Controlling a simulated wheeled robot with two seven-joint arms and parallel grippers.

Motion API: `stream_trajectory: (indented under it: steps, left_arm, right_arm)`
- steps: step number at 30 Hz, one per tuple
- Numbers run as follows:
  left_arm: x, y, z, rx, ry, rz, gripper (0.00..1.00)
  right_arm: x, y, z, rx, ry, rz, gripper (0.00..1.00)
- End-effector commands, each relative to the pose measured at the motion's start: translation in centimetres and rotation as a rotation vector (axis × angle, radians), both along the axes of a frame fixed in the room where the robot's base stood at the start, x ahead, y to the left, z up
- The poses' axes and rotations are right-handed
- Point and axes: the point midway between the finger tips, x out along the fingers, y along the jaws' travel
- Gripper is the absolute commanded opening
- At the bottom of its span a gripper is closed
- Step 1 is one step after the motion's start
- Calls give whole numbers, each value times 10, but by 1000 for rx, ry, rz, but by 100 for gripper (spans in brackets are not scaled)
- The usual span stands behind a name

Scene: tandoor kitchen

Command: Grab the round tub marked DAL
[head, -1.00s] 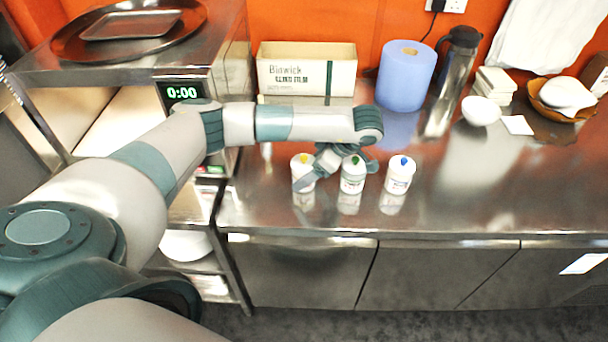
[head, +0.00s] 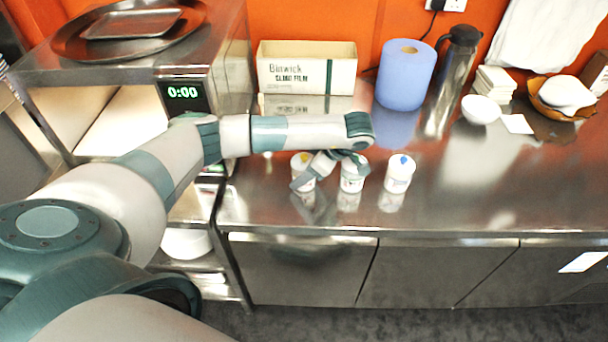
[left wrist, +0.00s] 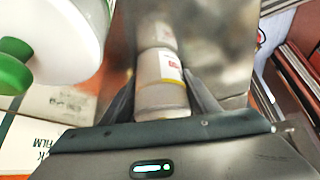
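Three small white tubs stand in a row on the steel counter: one with a yellow knob (head: 303,160), one with a green knob (head: 351,183) and one with a blue knob (head: 398,175). I cannot read their labels, so I cannot tell which says DAL. My left gripper (head: 301,180) is low at the yellow-knob tub, coming from the right. In the left wrist view, one white tub with red print (left wrist: 162,97) sits between its open fingers (left wrist: 160,92); contact is unclear and its top is hidden. The green-knob tub (left wrist: 65,40) is close on the left there. My right gripper is out of view.
A cling-film box (head: 305,72), a blue paper roll (head: 406,75) and a flask (head: 455,75) stand behind the tubs. A white bowl (head: 481,110) is farther right. A steel shelf (head: 150,68) borders the left. The right front counter is clear.

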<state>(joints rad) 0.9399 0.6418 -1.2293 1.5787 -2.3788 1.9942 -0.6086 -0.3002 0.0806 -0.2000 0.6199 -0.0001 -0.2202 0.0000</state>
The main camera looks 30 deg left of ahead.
Motion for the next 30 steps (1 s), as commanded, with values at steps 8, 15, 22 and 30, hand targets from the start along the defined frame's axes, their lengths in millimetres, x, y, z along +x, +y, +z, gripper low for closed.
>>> stream_trajectory:
  steps: [8, 15, 22, 30]
  left_arm:
    - [0, 0, 1, 0, -1, 0, 24]
    - [1, 0, 7, 0, -3, -1, 24]
    - [2, 1, 30, 1, -5, -1, 24]
    - [2, 1, 65, 1, -5, -1, 24]
  right_arm:
    - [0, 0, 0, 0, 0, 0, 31]
    - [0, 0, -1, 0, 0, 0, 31]
    - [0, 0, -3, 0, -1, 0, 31]
    - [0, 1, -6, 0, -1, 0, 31]
